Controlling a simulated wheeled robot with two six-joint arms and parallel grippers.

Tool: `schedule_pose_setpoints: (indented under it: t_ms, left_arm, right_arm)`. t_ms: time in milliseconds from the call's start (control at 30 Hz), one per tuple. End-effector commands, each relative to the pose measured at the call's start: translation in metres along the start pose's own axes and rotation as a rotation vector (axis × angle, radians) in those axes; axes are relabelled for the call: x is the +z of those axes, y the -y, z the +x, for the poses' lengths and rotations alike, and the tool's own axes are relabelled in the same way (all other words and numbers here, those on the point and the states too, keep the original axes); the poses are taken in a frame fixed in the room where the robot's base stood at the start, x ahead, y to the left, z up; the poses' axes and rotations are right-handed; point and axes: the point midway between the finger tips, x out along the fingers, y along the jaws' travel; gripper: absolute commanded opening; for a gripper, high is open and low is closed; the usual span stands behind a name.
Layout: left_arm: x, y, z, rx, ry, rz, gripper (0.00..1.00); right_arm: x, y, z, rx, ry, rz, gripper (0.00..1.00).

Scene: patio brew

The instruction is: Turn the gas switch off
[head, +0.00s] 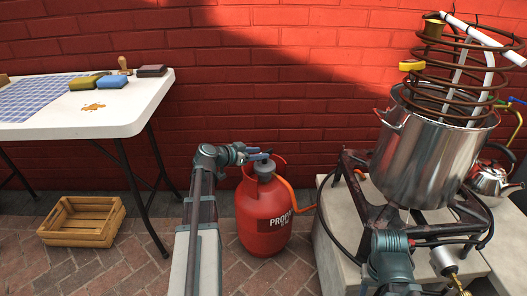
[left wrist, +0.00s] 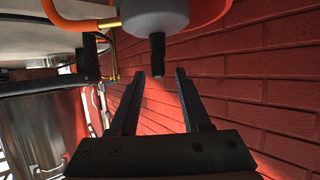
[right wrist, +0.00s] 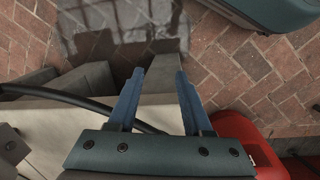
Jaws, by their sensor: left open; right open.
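The red propane tank (head: 264,222) stands upright on the brick floor, with a grey regulator (head: 264,169) on top and an orange hose running right. In the left wrist view the regulator (left wrist: 154,14) shows close up, with a black switch (left wrist: 158,48) sticking out of it. My left gripper (head: 262,157) is at the tank's top. Its open fingers (left wrist: 160,74) lie either side of the switch's end in the left wrist view; I see no contact. My right gripper (right wrist: 161,80) is open and empty above the floor and stone slab. The tank's edge (right wrist: 245,140) shows at lower right there.
A steel pot (head: 425,150) with a copper coil sits on a black burner stand (head: 372,205) over a stone slab (head: 333,245). A white table (head: 140,105) with sponges is at left, a wooden crate (head: 82,222) below it. The brick wall is close behind the tank.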

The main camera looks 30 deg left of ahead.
Motion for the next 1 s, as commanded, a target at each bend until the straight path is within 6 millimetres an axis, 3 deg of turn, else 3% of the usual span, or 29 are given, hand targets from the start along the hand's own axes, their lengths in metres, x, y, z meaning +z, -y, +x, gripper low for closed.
schedule_pose_setpoints:
  t_ms: [33,200,433,633,1000]
  left_arm:
    - [-0.004,-0.001,-0.017,-0.004,0.000,-0.002,0.47]
    - [-0.004,-0.002,-0.054,-0.003,0.000,-0.001,0.47]
    - [-0.002,-0.001,-0.091,-0.002,0.001,0.000,0.47]
    - [-0.001,0.000,-0.104,0.000,0.001,0.000,0.47]
    - [0.000,0.000,-0.106,0.000,0.001,0.000,0.47]
  right_arm:
    - [0.001,-0.001,-0.010,0.000,0.000,-0.001,0.50]
    - [0.001,-0.002,-0.024,0.000,0.000,-0.005,0.50]
    - [0.002,-0.004,-0.036,0.000,0.000,-0.009,0.50]
    - [0.002,-0.004,-0.040,0.000,0.000,-0.010,0.50]
    - [0.002,-0.004,-0.040,0.000,0.000,-0.010,0.50]
